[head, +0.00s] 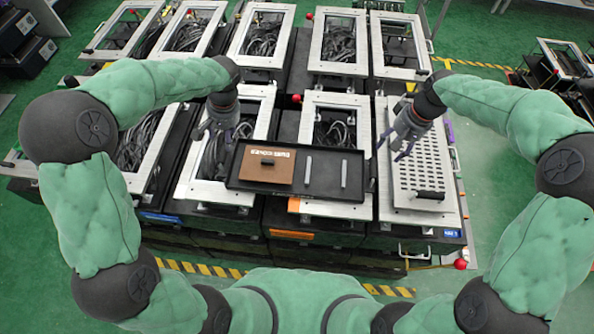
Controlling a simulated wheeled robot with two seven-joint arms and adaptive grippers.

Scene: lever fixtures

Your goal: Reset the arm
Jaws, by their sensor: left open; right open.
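My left gripper (212,134) is open and empty, over the white-framed fixture left of the black tray. My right gripper (397,148) is open and empty, above the left edge of the perforated plate (418,165) at the right. Both grippers hang apart from the tray (325,193). A brown block (267,165) with a dark handle and white lettering lies in the tray's left part. Two grey bars (308,170) stand or lie in the tray to its right. I cannot tell which lever the task means.
Several white-framed fixtures (340,40) with cables inside stand in two rows. Red-knobbed levers show at some frames, one at the front right (460,264).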

